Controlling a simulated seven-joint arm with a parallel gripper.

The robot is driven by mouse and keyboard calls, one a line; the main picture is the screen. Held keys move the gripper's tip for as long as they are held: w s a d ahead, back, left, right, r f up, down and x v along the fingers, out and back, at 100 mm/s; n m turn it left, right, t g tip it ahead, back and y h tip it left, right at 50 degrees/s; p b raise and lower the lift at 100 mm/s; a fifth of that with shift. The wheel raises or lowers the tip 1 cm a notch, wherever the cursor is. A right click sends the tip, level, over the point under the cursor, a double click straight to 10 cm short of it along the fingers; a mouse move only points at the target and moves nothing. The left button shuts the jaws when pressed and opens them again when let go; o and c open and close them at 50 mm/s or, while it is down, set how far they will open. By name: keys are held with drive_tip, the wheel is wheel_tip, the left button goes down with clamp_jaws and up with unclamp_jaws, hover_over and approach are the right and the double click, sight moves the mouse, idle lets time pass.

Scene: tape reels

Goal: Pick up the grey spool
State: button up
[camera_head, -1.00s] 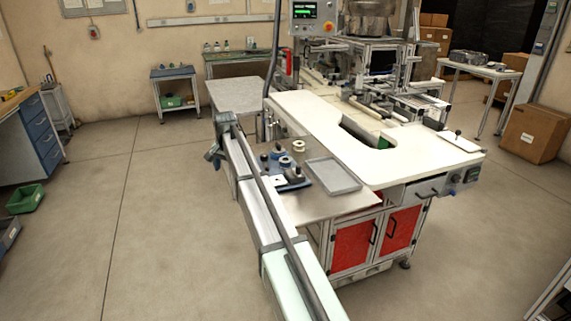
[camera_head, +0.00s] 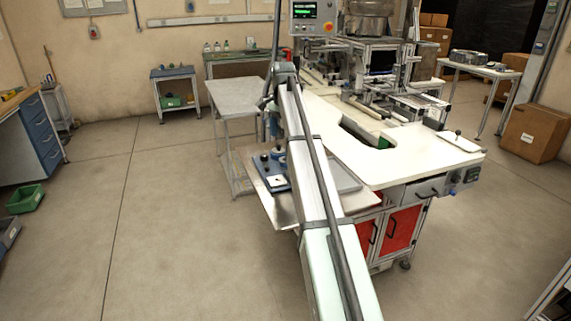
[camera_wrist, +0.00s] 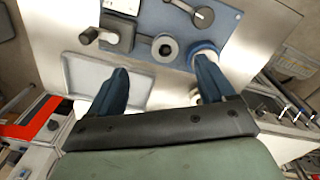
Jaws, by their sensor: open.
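In the wrist view, a round grey spool (camera_wrist: 156,47) with a dark centre lies near the edge of a blue plate (camera_wrist: 227,22). My gripper (camera_wrist: 160,68) is open, its two blue fingers spread apart. The grey spool shows beyond the gap between the fingertips, with no visible contact. A pale reel with a blue rim (camera_wrist: 204,49) is right by the right fingertip. In the head view my arm hides most of the spools and I cannot make out the gripper clearly.
A grey tray (camera_wrist: 72,72) lies left of the fingers in the wrist view. In the head view, the white worktop (camera_head: 400,168) and machine lie to the right. An emptier grey table (camera_head: 235,95) stands behind.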

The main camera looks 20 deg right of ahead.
hover_over(283, 161)
drive_tip(key=f, duration=0.5)
drive_tip(key=shift+s+f, duration=0.25)
drive_tip(key=shift+f, duration=0.1)
drive_tip(key=shift+w+f, duration=0.2)
drive_tip(key=shift+f, duration=1.25)
drive_tip(key=shift+w+f, duration=0.15)
drive_tip(key=shift+f, duration=1.3)
drive_tip(key=shift+c, duration=0.2)
drive_tip(key=c, duration=1.2)
